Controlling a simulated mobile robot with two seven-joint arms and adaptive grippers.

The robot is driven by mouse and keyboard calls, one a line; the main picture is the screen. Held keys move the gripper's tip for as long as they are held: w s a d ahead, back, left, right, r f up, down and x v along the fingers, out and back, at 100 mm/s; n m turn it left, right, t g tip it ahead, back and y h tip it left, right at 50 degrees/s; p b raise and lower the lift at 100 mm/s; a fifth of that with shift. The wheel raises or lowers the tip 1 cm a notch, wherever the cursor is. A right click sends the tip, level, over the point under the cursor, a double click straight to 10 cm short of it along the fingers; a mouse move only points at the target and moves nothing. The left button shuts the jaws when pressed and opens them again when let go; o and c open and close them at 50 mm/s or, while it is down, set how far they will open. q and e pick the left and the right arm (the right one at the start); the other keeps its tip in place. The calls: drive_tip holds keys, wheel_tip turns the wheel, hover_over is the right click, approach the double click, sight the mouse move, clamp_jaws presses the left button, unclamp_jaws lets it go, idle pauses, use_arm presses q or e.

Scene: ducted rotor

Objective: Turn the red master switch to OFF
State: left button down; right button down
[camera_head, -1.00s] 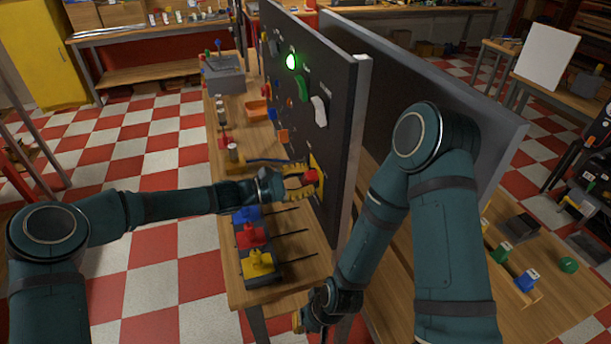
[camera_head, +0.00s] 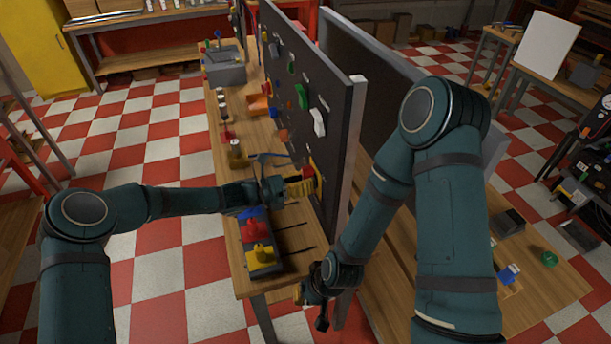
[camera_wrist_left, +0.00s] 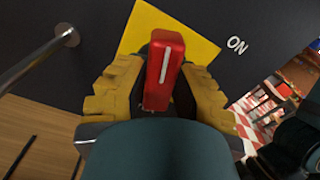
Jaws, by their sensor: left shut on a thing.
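The red master switch (camera_wrist_left: 165,72) is a red handle with a white line, on a yellow plate (camera_wrist_left: 204,48) on the dark panel (camera_head: 345,120). In the left wrist view its white line runs nearly upright, and the "ON" mark (camera_wrist_left: 237,45) sits to the upper right, off the line. My left gripper (camera_head: 302,187) has its yellow fingers shut on the handle, one on each side; they also show in the left wrist view (camera_wrist_left: 160,90). In the head view the fingers hide most of the switch. My right gripper (camera_head: 318,302) hangs low near the bench's front; its jaws are unclear.
On the panel are a green lamp (camera_head: 291,66), a green rocker (camera_head: 301,97) and a white rocker (camera_head: 318,122). A block with red and yellow pieces (camera_head: 259,252) stands on the bench under my left wrist. A metal bar (camera_wrist_left: 38,58) juts out near the switch.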

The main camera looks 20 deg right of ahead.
use_arm(q)
drive_tip(key=n+p, duration=0.2)
drive_tip(key=n, duration=0.2)
drive_tip(key=shift+s+d+r+n, duration=0.1)
drive_tip(key=shift+n, duration=0.3)
idle(0.4)
drive_tip(key=c, duration=0.7)
unclamp_jaws()
drive_tip(key=shift+c, duration=0.2)
drive_tip(key=a, duration=1.2)
drive_tip(key=shift+s, duration=0.2)
